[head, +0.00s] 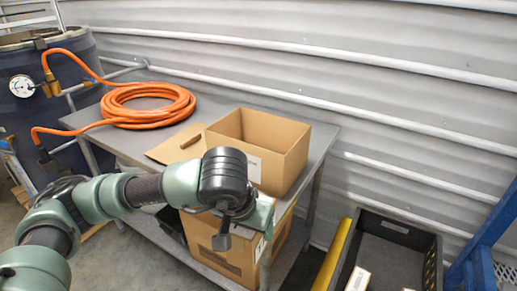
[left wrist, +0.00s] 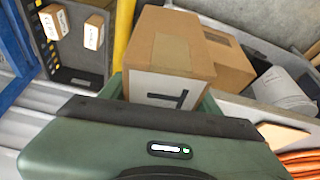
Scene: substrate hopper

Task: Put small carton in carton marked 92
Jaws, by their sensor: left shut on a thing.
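My left gripper (head: 262,215) reaches in from the left, in front of the table edge and below the open carton. In the left wrist view, its green jaws are shut on a closed brown carton (left wrist: 180,42) with a tape strip and a dark mark on a white label. In the head view, I cannot clearly separate the held carton from what lies behind the gripper. A large open-topped carton (head: 285,155) stands on the table; its label is partly covered by my arm and its number is unreadable. My right gripper is not in view.
The grey table (head: 322,150) also carries a coiled orange hose (head: 150,105). Another brown carton (head: 215,262) is below the tabletop. A black crate (head: 430,245) with small labelled cartons (head: 357,281) stands at the right, near a blue frame (head: 487,235). A ribbed metal wall closes the back.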

